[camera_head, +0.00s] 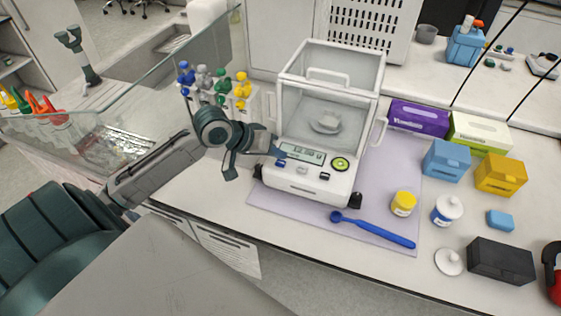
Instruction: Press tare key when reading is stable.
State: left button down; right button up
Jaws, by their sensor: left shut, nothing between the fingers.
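The analytical balance (310,187) stands on a pale lilac mat, with a clear glass draft shield (330,85) on top. A small grey-white object (326,122) sits on the pan inside the shield. The front panel has a lit display (302,152), too small to read, a round green key (340,164) and several small keys, including a blue one (281,163). I cannot tell which is the tare key. My left gripper (278,152) is shut and empty at the panel's left edge, close to the display and blue key. I cannot tell if it touches. My right gripper is out of view.
Beyond are blue and yellow boxes (500,176) and a black box (501,261). The mat's front left is clear.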

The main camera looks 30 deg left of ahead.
pick_arm(q)
jog(key=shift+f, duration=0.15)
dwell(0.4)
jog(key=shift+f, duration=0.3)
jog(key=shift+f, duration=0.4)
dwell(0.6)
jog(key=shift+r, duration=0.1)
jog(key=shift+r+p, duration=0.75)
jog(key=shift+p, duration=0.4)
